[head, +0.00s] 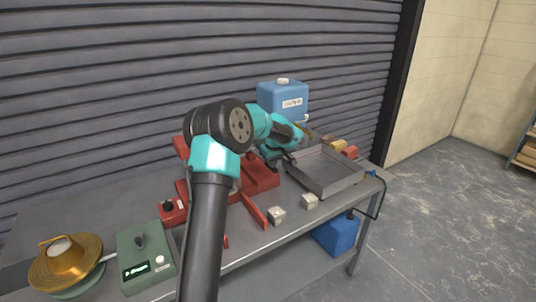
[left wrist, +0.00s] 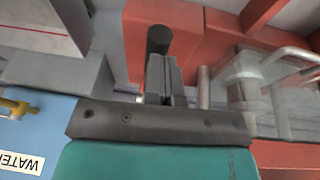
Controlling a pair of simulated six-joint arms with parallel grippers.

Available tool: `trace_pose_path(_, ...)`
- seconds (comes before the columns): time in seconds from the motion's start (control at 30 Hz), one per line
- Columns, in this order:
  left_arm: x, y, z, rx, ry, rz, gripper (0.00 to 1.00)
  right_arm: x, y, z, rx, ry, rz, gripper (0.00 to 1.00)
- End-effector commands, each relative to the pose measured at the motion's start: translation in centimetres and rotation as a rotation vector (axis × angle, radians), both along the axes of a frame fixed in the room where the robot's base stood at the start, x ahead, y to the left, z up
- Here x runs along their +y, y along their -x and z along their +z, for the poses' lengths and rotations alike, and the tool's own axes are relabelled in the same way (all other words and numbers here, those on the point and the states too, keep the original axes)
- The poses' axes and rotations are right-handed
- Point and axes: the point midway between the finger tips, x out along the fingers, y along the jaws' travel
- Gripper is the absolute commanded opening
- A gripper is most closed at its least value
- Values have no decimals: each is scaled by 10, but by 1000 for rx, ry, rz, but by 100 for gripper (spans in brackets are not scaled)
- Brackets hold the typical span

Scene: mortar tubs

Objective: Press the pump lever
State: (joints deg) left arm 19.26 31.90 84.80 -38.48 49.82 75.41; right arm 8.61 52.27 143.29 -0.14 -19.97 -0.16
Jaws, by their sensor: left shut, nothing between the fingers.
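My left gripper (head: 285,156) is at the red machine (head: 262,180), over the back of the bench, with my arm covering much of the machine. In the left wrist view the fingers (left wrist: 165,78) are shut and empty. A dark round-ended cylinder (left wrist: 158,38), which looks like the pump lever's grip, shows just beyond the fingertips. I cannot tell whether they touch it. Red machine parts (left wrist: 205,45) lie behind it. The rest of the lever is hidden or not clear. My right gripper is not in view.
A grey metal tray (head: 345,183) stands right of the red machine. Two small pale blocks (head: 277,215) (head: 310,201) sit at the front edge. A blue water container (head: 280,97) stands behind. A green control box (head: 146,262) and brass bowl (head: 65,268) are at left.

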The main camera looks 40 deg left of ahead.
Motion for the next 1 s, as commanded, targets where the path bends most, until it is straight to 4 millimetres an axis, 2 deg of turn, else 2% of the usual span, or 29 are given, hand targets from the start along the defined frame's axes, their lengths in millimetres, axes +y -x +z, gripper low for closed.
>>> trace_pose_path(0.13, -3, 1, -16, 3, 1, -1, 0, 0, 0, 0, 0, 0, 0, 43)
trace_pose_path(0.4, -3, 1, -25, 2, 1, 0, 0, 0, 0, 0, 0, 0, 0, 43)
trace_pose_path(0.8, -4, 2, -26, 5, 4, 1, 0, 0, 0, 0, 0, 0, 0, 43)
trace_pose_path(1.0, -4, 4, -12, 2, 2, -1, 0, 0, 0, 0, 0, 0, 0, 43)
